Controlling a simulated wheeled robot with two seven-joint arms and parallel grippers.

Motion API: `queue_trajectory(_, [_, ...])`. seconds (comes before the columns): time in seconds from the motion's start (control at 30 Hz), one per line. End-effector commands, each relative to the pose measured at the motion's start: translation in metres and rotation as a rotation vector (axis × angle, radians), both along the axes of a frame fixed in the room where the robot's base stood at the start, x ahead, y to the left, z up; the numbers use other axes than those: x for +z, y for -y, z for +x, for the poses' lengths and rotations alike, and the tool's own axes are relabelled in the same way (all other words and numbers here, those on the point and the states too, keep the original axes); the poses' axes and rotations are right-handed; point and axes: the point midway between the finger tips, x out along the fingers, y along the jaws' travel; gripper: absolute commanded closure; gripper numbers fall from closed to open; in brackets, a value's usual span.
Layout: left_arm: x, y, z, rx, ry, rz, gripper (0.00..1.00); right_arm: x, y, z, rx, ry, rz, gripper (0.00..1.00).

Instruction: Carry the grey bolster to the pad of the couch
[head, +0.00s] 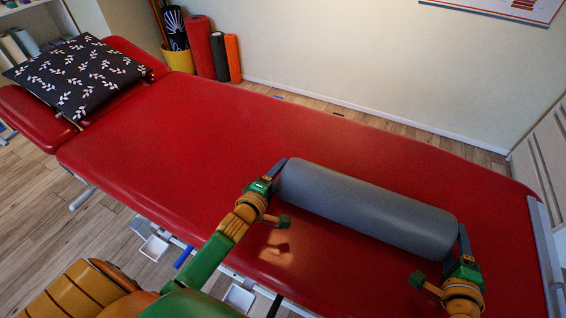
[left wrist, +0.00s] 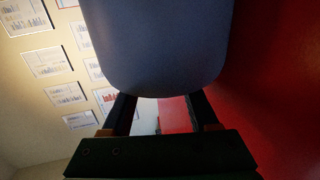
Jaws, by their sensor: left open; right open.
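The grey bolster (head: 368,205) lies lengthwise on the red pad of the couch (head: 205,130), on its right half in the head view. My left gripper (head: 284,191) is open at the bolster's left end, one finger by the end and the other in front. My right gripper (head: 438,254) is open at the right end, one finger beside the end and the other in front. In the left wrist view the bolster (left wrist: 155,45) fills the top middle, just beyond my open left fingers (left wrist: 163,104). Whether the fingers touch it I cannot tell.
A dark leaf-patterned pillow (head: 78,76) lies at the couch's raised left end. Upright rolls (head: 200,45) and a yellow bin (head: 178,58) stand by the wall behind. A drawer unit (head: 545,150) is at the right. The pad's middle is clear.

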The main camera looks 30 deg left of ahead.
Motion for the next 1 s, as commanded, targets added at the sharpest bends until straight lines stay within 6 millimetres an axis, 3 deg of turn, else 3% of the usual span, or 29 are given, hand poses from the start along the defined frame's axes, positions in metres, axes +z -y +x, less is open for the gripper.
queue_trajectory(0.27, [0.001,0.0,-0.01,0.0,-0.002,0.0,0.4,0.0,0.001,0.0,-0.002,0.001,-0.001,0.4])
queue_trajectory(0.6, [0.023,0.0,-0.094,0.001,-0.004,-0.001,0.4,0.0,0.001,0.0,-0.002,0.001,-0.001,0.4])
queue_trajectory(0.77, [0.028,0.0,-0.113,0.001,-0.001,0.0,0.4,0.0,0.001,0.0,-0.003,0.001,-0.002,0.4])
queue_trajectory(0.87, [0.03,-0.001,-0.116,0.001,-0.001,0.0,0.4,0.001,0.001,-0.008,-0.003,0.0,-0.002,0.4])
queue_trajectory(1.0, [0.03,-0.001,-0.116,0.001,0.0,0.001,0.4,0.009,0.002,-0.043,-0.003,-0.002,-0.004,0.4])
